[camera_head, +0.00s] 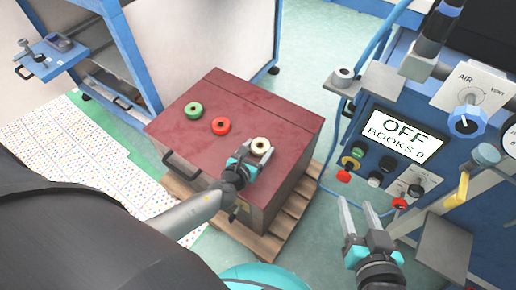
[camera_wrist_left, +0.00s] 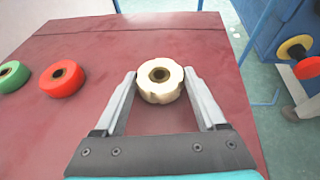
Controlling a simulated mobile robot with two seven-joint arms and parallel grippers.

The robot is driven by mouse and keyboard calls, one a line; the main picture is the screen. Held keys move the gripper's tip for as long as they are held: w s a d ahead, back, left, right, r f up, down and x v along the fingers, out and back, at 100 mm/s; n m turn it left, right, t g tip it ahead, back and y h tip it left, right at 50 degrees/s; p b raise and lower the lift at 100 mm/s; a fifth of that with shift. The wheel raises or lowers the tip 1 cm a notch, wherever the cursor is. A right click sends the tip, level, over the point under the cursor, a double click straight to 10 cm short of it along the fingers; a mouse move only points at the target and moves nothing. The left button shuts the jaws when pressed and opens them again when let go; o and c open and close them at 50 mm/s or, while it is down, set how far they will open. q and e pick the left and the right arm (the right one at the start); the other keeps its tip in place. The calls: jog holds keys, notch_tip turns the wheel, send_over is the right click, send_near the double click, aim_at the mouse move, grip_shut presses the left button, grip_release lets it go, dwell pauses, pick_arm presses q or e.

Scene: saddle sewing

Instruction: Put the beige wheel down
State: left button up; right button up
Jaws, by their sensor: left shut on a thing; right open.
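The beige wheel (camera_head: 261,145) is over the right part of the dark red box top (camera_head: 215,95). It also shows in the left wrist view (camera_wrist_left: 160,90), between the fingertips of my left gripper (camera_head: 258,151). That gripper is shut on the wheel, with one finger on each side. I cannot tell whether the wheel touches the box top. My right gripper (camera_head: 356,210) is open and empty, in front of the machine and off the box.
A red wheel (camera_head: 221,126) and a green wheel (camera_head: 193,110) lie on the box top to the left. The box stands on a wooden pallet (camera_head: 262,243). A blue machine (camera_head: 400,140) with knobs and a display reading OFF stands at right.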

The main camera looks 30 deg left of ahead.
pick_arm(q)
jog(key=shift+f, duration=0.15)
jog(key=o, duration=1.5)
pick_arm(e)
jog(key=shift+a+r+t, duration=0.15)
jog(key=shift+a+t, duration=0.15)
